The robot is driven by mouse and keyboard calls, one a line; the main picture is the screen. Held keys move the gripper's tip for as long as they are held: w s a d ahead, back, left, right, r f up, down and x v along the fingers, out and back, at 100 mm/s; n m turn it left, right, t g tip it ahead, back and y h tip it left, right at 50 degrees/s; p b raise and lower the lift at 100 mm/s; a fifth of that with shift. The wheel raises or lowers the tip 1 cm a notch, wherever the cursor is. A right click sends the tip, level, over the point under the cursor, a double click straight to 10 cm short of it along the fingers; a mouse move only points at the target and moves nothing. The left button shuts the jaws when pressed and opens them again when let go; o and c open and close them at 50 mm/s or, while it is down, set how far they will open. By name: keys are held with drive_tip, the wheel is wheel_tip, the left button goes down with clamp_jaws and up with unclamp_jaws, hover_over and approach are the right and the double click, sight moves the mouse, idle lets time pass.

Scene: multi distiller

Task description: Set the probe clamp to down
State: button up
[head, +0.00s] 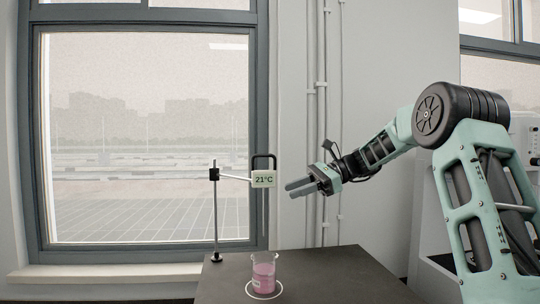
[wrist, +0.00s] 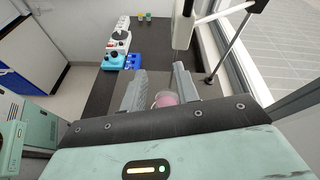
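The probe clamp (head: 214,174) is a small black block high on a thin upright rod (head: 215,215). A white arm runs right from it to a box reading 21°C (head: 263,180) with a black loop handle (head: 264,158). The box hangs well above a beaker of pink liquid (head: 263,272).
The beaker stands on a white ring on the dark bench (head: 340,275). A window (head: 150,140) is behind the stand. In the wrist view, a blue and white apparatus (wrist: 117,45) and small coloured containers (wrist: 144,17) stand farther along the bench. The air around the box is clear.

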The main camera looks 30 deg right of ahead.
drive_tip(key=s+d+r+m+t+y, duration=0.1)
drive_tip(key=d+r+t+y, duration=0.15)
drive_tip(key=d+r, duration=0.6)
drive_tip(key=p, duration=0.3)
approach(266, 156)
drive_tip(key=shift+g+y, duration=0.25)
drive_tip(key=shift+y, duration=0.2)
drive_tip(key=x, duration=0.9)
drive_tip(key=shift+w+a+f, duration=0.15)
drive_tip(key=shift+w+a, duration=0.05)
drive_tip(key=shift+w, duration=0.35)
